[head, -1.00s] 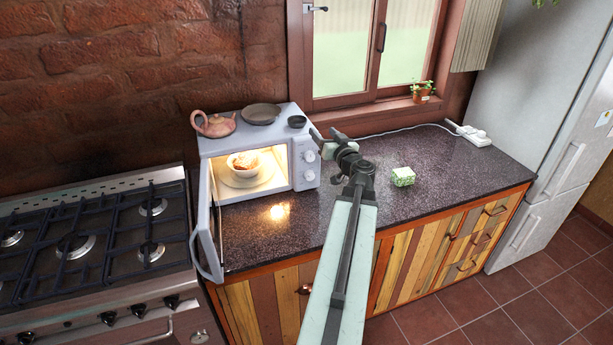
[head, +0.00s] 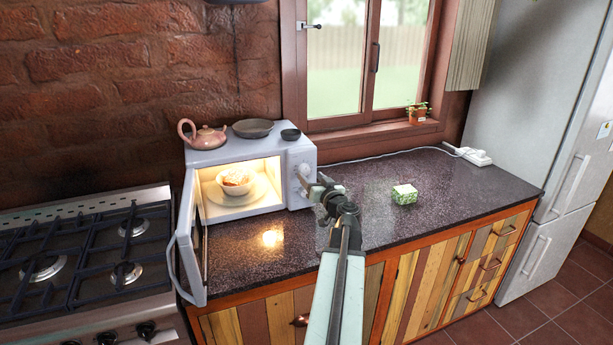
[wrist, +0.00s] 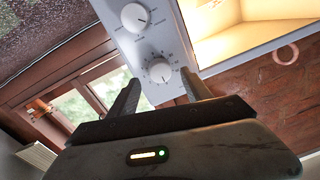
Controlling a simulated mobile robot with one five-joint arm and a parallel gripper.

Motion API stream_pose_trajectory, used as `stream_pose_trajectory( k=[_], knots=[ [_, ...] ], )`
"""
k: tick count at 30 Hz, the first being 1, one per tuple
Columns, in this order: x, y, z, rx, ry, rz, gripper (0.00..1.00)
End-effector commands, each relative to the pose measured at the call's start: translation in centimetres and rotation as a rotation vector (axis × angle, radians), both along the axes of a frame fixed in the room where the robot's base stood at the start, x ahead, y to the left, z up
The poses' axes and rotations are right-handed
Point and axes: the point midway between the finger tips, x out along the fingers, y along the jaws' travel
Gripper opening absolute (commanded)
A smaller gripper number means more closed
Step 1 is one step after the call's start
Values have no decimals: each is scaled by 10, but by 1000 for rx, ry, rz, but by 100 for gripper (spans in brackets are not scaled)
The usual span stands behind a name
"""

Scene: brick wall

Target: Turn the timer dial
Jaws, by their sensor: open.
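The white microwave (head: 240,160) stands on the counter with its door open and a lit inside. Its front panel has two round white dials. In the wrist view, which is turned nearly upside down, one dial (wrist: 159,71) appears between my fingertips and the other dial (wrist: 135,17) is farther up the picture, lower on the panel. I cannot tell which is the timer. My gripper (head: 315,186) is open and empty in front of the panel, and hides part of it in the head view. In the wrist view my gripper (wrist: 159,82) points at the panel; contact cannot be told.
The open microwave door (head: 188,240) sticks out left of my arm. A bowl of food (head: 236,183) sits inside. A pink teapot (head: 203,136), a dark plate (head: 253,128) and a small dark bowl (head: 291,135) are on top.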

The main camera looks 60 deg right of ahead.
Motion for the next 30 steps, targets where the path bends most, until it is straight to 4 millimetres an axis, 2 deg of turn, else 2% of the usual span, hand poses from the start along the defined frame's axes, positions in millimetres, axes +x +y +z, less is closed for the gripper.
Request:
stream_pose_trajectory(
  k=[1, 5, 13, 19, 30],
  knots=[
    [11, -8, 0, 0, 0, 2, 58],
    [26, -18, 0, 0, 0, 1, 58],
    [29, -19, 0, 0, 0, 1, 58],
    [30, -18, 0, 0, 0, 1, 2],
    [30, -18, -1, 42, -31, 2, 0]
  ],
)
